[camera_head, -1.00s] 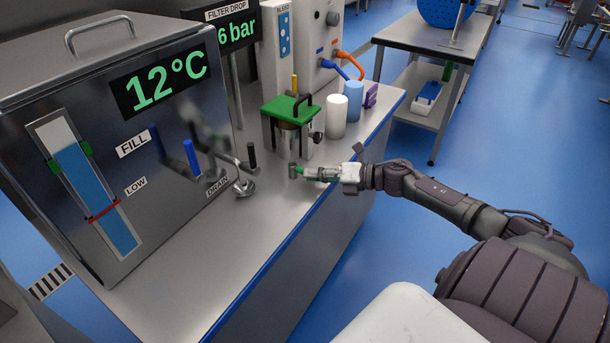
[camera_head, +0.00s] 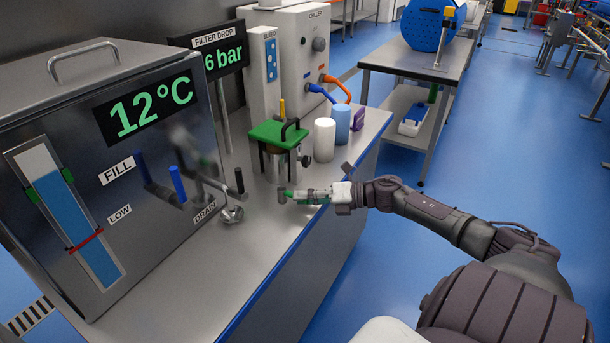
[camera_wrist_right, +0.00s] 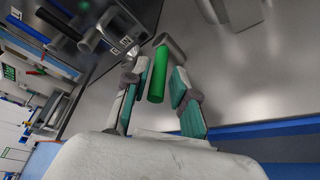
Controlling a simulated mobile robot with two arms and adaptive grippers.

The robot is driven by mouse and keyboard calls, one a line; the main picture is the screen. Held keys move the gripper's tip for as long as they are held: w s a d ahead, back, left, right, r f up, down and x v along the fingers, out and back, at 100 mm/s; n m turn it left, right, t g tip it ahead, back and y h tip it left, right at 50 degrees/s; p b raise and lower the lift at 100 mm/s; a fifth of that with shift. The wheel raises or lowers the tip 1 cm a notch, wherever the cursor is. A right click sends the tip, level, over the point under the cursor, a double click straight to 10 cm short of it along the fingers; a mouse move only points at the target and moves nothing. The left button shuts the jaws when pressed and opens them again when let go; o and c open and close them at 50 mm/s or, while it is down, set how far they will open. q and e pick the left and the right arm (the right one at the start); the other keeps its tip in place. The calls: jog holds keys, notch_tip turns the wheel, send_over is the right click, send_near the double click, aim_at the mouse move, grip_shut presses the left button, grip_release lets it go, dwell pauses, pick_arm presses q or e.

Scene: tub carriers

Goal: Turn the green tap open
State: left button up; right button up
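The green tap handle (camera_wrist_right: 157,76) is a green cylinder on a grey elbow-shaped body (camera_wrist_right: 169,44). In the head view the tap's grey body (camera_head: 282,195) stands on the steel counter, in front of the green-topped press. My right gripper (camera_head: 304,194) reaches it from the right. In the right wrist view my right gripper (camera_wrist_right: 160,88) is open, with one teal-padded finger on each side of the green handle. Narrow gaps show beside the handle. In the head view the fingers mostly hide the handle. My left gripper is not in view.
A steel tank (camera_head: 120,225) with FILL and DRAIN levers stands left on the counter (camera_head: 250,250). The green-topped press (camera_head: 277,134), a white cylinder (camera_head: 324,140) and a blue cylinder (camera_head: 342,125) stand behind the tap. Counter in front of the tap is clear.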

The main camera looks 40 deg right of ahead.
jog(key=v, duration=1.2)
dwell(0.4)
